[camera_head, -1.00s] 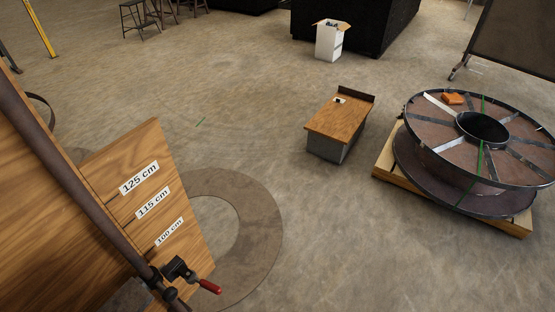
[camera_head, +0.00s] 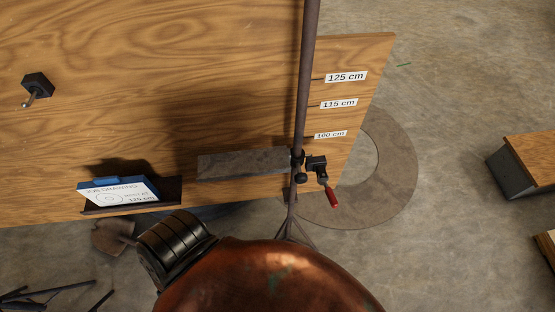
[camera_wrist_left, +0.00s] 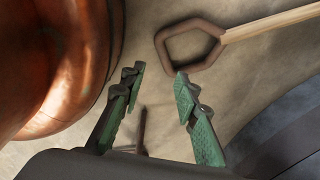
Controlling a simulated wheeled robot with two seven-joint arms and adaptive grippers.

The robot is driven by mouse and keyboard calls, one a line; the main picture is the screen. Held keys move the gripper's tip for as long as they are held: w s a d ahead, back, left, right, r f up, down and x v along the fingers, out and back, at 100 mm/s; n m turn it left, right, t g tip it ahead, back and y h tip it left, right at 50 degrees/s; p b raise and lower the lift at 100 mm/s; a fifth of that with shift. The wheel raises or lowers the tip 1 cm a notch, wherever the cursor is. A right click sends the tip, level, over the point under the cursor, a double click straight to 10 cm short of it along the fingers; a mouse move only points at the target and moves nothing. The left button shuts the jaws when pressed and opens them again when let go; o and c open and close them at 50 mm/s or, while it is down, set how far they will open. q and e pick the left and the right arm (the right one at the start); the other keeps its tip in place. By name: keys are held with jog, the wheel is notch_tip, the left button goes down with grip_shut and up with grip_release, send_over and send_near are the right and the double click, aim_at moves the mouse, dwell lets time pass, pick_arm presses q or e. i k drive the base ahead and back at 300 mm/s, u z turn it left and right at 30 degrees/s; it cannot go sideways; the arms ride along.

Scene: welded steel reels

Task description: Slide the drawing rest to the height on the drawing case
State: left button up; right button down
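The drawing rest (camera_head: 243,165) is a dark grey ledge fixed at a dark vertical post (camera_head: 307,75). A clamp with a red handle (camera_head: 331,195) sits on the post at its right end. The rest is below the 100 cm label (camera_head: 330,135); the 115 cm (camera_head: 339,104) and 125 cm (camera_head: 346,77) labels are higher on the wooden board. The blue-edged drawing case (camera_head: 120,191) leans on a small dark ledge; its height line is small and hard to read. In the left wrist view my left gripper (camera_wrist_left: 158,83) has green fingers apart, with nothing between them. My right gripper is not visible.
A black knob (camera_head: 37,86) sticks out of the board at left. A wooden-topped cabinet (camera_head: 525,165) stands at right. In the wrist view, a brown hexagonal loop on a wooden handle (camera_wrist_left: 270,24) lies beyond the fingers.

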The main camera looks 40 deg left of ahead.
aim_at(213, 168)
jog(key=z, duration=0.6)
jog(key=k, duration=0.15)
jog(key=u, duration=1.15)
jog(key=i, duration=0.1)
jog(key=u, duration=0.7)
